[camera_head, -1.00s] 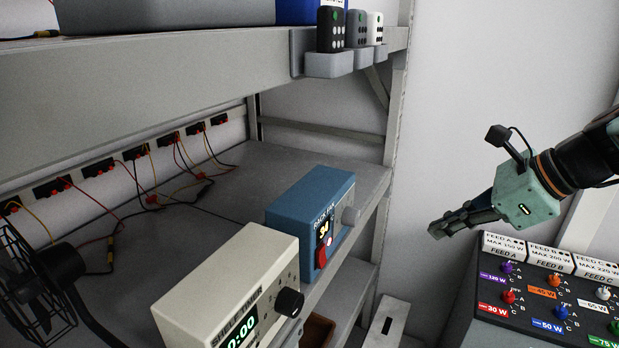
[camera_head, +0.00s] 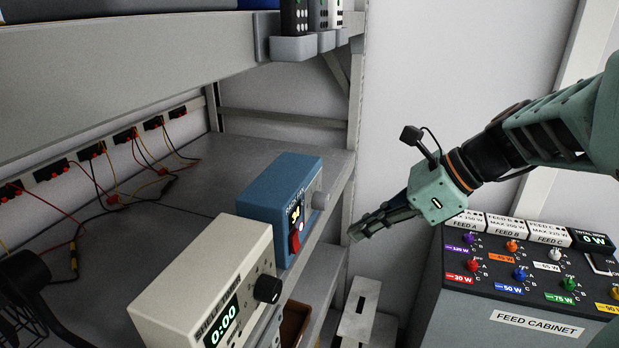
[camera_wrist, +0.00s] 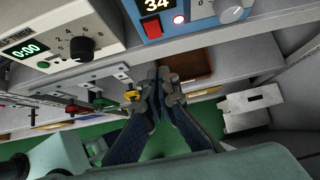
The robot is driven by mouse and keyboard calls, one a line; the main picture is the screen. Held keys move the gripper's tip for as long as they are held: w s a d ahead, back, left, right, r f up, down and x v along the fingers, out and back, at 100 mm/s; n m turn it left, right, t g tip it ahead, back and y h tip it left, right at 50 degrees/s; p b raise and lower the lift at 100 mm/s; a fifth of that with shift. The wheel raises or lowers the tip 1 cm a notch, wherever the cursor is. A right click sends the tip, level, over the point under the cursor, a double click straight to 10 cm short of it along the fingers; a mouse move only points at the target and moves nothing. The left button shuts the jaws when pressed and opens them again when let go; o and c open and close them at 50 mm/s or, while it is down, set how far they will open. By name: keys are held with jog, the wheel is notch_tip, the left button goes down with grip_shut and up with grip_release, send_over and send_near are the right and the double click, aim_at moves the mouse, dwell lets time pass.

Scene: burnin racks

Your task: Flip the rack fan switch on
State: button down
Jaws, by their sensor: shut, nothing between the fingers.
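The blue rack fan box (camera_head: 264,201) sits at the shelf's front edge, with a lit display reading 34. Its red switch (camera_head: 294,243) is on the front face below the display. In the wrist view the red switch (camera_wrist: 152,27) shows at the top, with a lit round indicator (camera_wrist: 178,19) beside it. I cannot tell the switch's position for sure. My gripper (camera_head: 357,234) is shut and empty, to the right of the box and apart from it. In the wrist view my fingertips (camera_wrist: 165,84) lie below the box.
A cream shelf timer (camera_head: 210,275) reading 0:00 stands left of the fan box. A black fan (camera_head: 25,290) is at the far left. The feed cabinet (camera_head: 520,305) with several coloured knobs is at the right. A rack post (camera_head: 355,120) rises behind. Tools hang under the shelf (camera_wrist: 100,105).

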aim_at(296, 242)
jog(key=shift+w+a+r+p+x, duration=0.1)
jog(key=shift+a+r+x, duration=0.2)
jog(key=shift+x, duration=1.45)
jog(key=shift+w+a+r+p+x, duration=0.1)
jog(key=shift+a+r+x, duration=0.2)
jog(key=shift+x, duration=1.5)
jog(key=shift+w+a+r+p+x, duration=0.1)
jog(key=shift+a+r+x, duration=0.25)
jog(key=shift+x, duration=1.4)
jog(key=shift+a, duration=0.1)
jog(key=shift+w+a+f, duration=0.1)
jog(key=shift+a+f, duration=0.05)
